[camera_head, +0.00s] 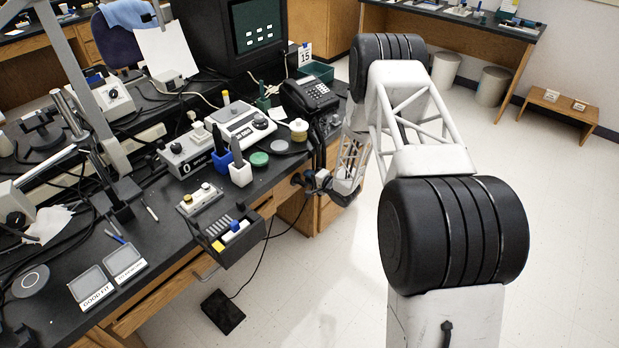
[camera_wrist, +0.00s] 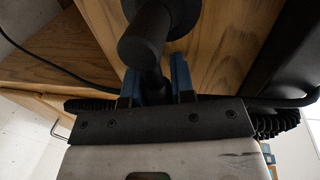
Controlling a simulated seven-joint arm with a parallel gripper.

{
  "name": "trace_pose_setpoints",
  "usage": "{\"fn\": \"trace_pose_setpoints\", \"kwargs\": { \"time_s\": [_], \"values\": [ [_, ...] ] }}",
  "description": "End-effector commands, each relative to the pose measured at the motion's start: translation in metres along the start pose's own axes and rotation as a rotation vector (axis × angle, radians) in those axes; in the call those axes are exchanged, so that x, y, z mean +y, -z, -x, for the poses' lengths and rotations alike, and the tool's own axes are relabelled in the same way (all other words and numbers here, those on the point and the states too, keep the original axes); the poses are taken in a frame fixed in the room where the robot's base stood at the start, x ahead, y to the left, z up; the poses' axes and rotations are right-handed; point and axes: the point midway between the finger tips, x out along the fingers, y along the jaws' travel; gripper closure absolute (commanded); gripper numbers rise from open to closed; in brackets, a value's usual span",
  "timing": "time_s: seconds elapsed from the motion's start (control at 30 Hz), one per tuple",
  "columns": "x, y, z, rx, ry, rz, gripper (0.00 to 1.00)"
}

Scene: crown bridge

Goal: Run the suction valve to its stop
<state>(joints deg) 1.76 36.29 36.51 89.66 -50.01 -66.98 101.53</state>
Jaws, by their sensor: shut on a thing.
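The suction valve appears to be the black fitting on the wooden front of the bench, seen in the wrist view as a thick round stem (camera_wrist: 145,40) with a narrower dark part below it. My gripper (camera_wrist: 155,80) has its blue fingers on both sides of that narrower part and is shut on it. In the head view my gripper (camera_head: 312,181) is at the bench's front edge, below the phone, with a small dark round part of the valve (camera_head: 297,180) just left of it. The valve's marks and its stop cannot be made out.
The black bench top (camera_head: 155,245) is crowded with instruments. A tool rack (camera_head: 230,235) hangs at its front edge, left of my gripper. A black foot pedal (camera_head: 222,311) with a cable lies on the floor. The floor (camera_head: 330,290) right of the bench is clear.

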Motion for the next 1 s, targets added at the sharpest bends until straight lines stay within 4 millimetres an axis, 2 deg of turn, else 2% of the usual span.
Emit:
{"fn": "trace_pose_setpoints", "kwargs": {
  "time_s": [0.03,0.17,0.63,0.77,1.0],
  "values": [
    [0.001,0.0,0.001,0.0,-0.001,-0.001,0.72],
    [0.001,0.0,0.0,0.0,-0.001,0.0,0.52],
    [0.0,0.0,0.007,0.001,0.0,0.0,0.52],
    [0.0,0.0,0.018,0.001,-0.001,0.0,0.52],
    [0.0,0.0,0.049,0.001,-0.001,0.0,0.52]
  ]
}}
